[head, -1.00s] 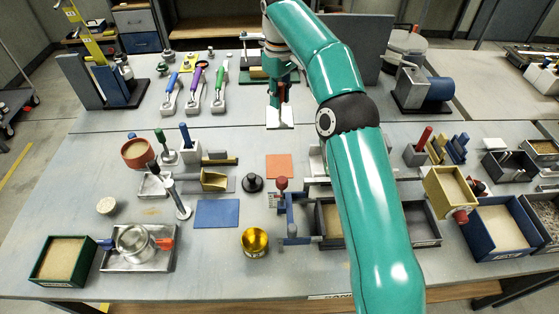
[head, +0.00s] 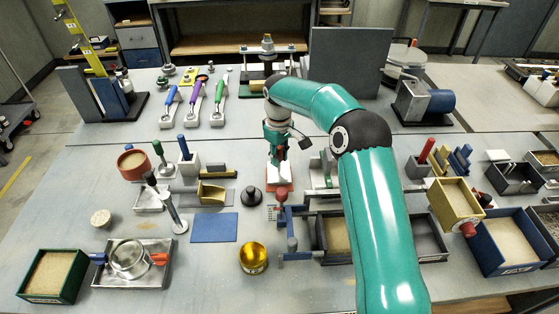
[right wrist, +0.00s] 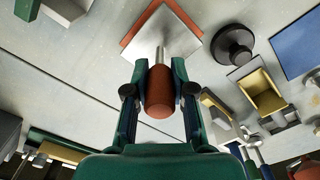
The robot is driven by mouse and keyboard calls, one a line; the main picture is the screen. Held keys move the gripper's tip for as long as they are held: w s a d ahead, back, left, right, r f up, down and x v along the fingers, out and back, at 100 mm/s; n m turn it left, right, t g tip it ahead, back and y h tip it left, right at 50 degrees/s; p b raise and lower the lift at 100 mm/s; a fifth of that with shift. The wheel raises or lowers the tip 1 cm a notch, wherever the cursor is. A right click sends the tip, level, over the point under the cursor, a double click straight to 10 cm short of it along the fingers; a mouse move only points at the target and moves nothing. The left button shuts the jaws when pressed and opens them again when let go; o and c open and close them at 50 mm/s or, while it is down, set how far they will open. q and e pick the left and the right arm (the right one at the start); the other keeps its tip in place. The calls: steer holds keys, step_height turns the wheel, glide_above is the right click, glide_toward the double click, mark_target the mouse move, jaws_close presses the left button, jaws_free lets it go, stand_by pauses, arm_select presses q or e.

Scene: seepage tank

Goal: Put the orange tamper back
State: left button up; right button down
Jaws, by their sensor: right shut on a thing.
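The tamper has a red-brown handle (right wrist: 159,92), a metal shaft and a square pale metal plate (right wrist: 160,42). My right gripper (right wrist: 158,72) is shut on the handle, one finger on each side. In the head view my right gripper (head: 277,142) points down with the tamper plate (head: 278,177) below it. The plate is over the orange square mat (head: 283,188) and covers most of it. Orange edges show around the plate in the right wrist view (right wrist: 128,38). I cannot tell whether the plate touches the mat. My left gripper is not in view.
A blue stand with a red knob (head: 282,197) is close in front. A metal bracket (head: 320,172) is close on the right. Bare table lies behind the mat.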

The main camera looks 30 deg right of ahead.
steer(key=shift+f, duration=1.1)
steer(key=shift+f, duration=0.1)
steer(key=c, duration=1)
jaws_free()
step_height(320, 180, up, 12)
steer(key=shift+r, duration=0.1)
